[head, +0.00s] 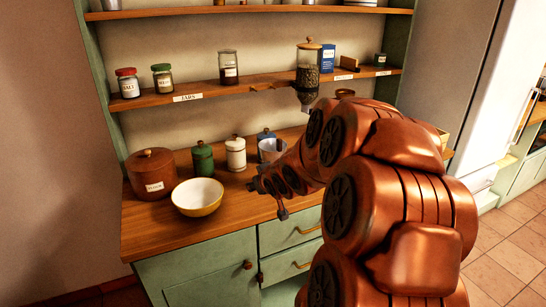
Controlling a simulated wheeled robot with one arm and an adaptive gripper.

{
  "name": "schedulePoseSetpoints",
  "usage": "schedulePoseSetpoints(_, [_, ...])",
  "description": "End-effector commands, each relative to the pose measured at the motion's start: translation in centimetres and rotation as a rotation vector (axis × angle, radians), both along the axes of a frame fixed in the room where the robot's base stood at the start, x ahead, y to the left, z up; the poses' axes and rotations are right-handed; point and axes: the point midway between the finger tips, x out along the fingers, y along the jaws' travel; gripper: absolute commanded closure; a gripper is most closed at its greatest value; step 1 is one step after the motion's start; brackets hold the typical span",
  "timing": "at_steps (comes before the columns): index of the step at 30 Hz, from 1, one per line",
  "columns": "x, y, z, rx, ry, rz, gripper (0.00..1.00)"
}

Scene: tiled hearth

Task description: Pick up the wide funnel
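I cannot clearly pick out a wide funnel in the head view. A pale grey, wide-mouthed vessel (269,150) stands on the wooden counter just behind my arm. Its lower part is partly hidden, so I cannot tell whether it is the funnel. The end of my copper arm, with my gripper (268,196), is over the counter's front part, right of the white and yellow bowl (198,197). The gripper is small and dark here, and its fingers are not clear. I see nothing held in it.
A brown lidded canister (152,174) and green (203,158), white (235,153) and blue (265,135) canisters stand on the counter (150,225). Above, the jar shelf (195,92) holds several jars and a glass dispenser (307,75). My arm hides the counter's right part.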

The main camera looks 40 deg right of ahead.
Motion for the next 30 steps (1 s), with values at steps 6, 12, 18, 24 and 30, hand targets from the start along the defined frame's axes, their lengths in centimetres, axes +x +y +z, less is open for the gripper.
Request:
schedulePoseSetpoints(6, [1.3, -7.0, 2.2, -0.026, -0.281, 0.002, 0.54])
schedulePoseSetpoints(12, [0.2, -11.2, 4.7, -0.044, -0.510, 0.016, 0.54])
schedulePoseSetpoints(18, [-1.1, -12.9, 6.4, -0.059, -0.635, 0.030, 0.54])
schedulePoseSetpoints(24, [-0.5, -13.4, 6.8, -0.061, -0.661, 0.035, 0.54])
schedulePoseSetpoints(30, [1.1, -13.7, 6.7, -0.059, -0.659, 0.034, 0.54])
